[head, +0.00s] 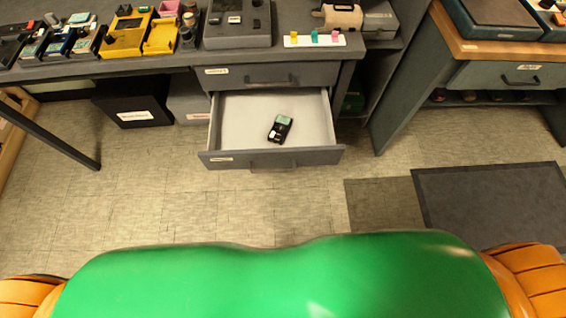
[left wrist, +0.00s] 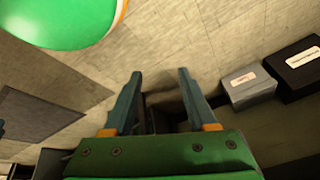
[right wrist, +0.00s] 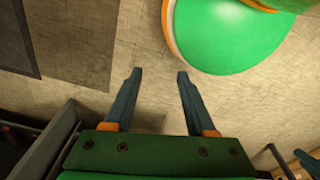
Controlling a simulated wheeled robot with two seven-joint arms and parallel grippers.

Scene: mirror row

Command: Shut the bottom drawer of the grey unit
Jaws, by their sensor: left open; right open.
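The grey unit (head: 350,75) stands under the worktop in the head view. Its bottom drawer (head: 222,161) is pulled out toward me, and a small black device with a greenish screen (head: 281,128) lies inside it. The drawer above (head: 262,76) is shut. My grippers do not show in the head view. In the left wrist view my left gripper (left wrist: 159,74) is open and empty, its fingers over floor and dark furniture. In the right wrist view my right gripper (right wrist: 159,75) is open and empty, its fingers over bare floor. Neither is seen touching the drawer.
A black box (head: 130,105) and a grey box (head: 188,102) stand left of the unit under the worktop. Devices crowd the worktop above. A second bench (head: 455,50) stands at the right, with a dark mat (head: 490,205) before it. The floor before the drawer is clear.

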